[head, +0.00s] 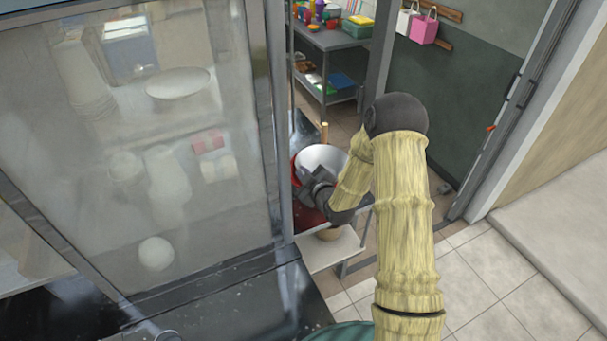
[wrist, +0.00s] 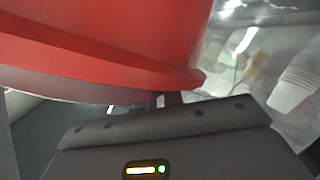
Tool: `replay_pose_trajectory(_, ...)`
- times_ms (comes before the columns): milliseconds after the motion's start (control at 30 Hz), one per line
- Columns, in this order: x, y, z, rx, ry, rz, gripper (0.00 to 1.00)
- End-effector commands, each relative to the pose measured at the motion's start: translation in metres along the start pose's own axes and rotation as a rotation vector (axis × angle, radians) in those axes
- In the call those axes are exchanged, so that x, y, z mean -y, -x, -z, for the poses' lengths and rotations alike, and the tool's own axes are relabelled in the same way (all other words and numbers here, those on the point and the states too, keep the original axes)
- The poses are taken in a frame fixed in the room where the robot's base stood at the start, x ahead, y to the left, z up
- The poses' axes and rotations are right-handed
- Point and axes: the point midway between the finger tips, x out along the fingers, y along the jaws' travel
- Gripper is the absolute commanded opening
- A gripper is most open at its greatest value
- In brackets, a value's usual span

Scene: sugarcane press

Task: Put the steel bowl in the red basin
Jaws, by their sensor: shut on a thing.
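The steel bowl (head: 324,156), pale and shiny inside, shows in the head view beyond the glass panel's right edge. The red basin (head: 299,172) shows around and below it, partly hidden by the bowl and my gripper. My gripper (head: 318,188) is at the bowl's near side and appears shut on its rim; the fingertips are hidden. I cannot tell whether the bowl touches the basin's bottom. In the wrist view the red basin's wall and rim (wrist: 120,45) fill the top, close to the gripper body, and hide the bowl.
A framed glass panel (head: 150,150) stands at left, close to the bowl and basin. A dark counter (head: 230,305) lies in front. A pale low surface (head: 335,250) is below the basin. A shelf unit (head: 330,40) stands behind. Tiled floor (head: 470,270) is clear at right.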

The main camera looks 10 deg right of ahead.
Motion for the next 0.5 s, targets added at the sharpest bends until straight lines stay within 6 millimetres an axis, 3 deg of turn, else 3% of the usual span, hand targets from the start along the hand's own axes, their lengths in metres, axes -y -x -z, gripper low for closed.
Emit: replay_pose_trajectory(500, 0.0057, -0.0026, -0.007, -0.001, 0.0, 0.0, 0.0)
